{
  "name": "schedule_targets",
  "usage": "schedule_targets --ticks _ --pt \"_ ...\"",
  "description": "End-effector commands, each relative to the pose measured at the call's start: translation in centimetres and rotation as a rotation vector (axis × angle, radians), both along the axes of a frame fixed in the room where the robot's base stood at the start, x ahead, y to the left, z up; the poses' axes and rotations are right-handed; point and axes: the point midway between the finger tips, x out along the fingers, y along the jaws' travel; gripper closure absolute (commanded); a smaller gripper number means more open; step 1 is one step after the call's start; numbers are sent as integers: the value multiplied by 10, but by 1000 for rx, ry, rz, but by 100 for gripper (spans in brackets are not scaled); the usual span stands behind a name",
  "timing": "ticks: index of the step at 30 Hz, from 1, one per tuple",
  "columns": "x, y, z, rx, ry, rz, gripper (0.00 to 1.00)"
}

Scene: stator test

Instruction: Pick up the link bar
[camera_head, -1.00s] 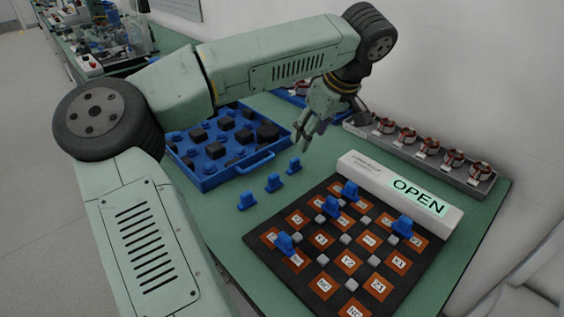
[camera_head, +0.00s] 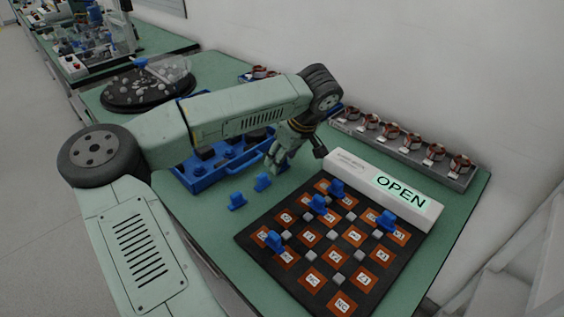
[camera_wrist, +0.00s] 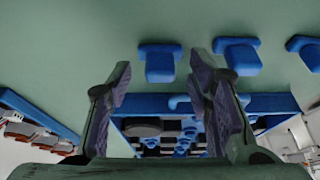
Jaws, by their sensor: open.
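Three blue link bars stand in a row on the green bench: one at the left (camera_head: 237,201), one in the middle (camera_head: 262,182), and one partly hidden by my gripper (camera_head: 284,165). My gripper (camera_head: 273,168) is open and empty, low beside the far end of this row. In the wrist view my two fingers (camera_wrist: 160,78) are spread, and a blue bar (camera_wrist: 160,62) shows between and just beyond their tips. The other two bars (camera_wrist: 238,55) (camera_wrist: 304,50) are to its right. I cannot tell how high the fingertips are above the bench.
A black terminal board (camera_head: 340,255) with orange labelled plates carries several blue bars. A blue tray (camera_head: 200,182) lies partly under my arm. A grey rack of copper-wound parts (camera_head: 405,150) stands along the wall.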

Motion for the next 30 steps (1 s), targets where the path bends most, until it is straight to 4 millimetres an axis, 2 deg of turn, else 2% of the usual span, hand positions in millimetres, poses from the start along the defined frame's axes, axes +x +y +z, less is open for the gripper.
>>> schedule_targets --ticks 4,24,30 --pt "0 0 0 0 0 0 55" --pt "0 0 0 0 0 0 99" --pt "0 0 0 0 0 0 100"
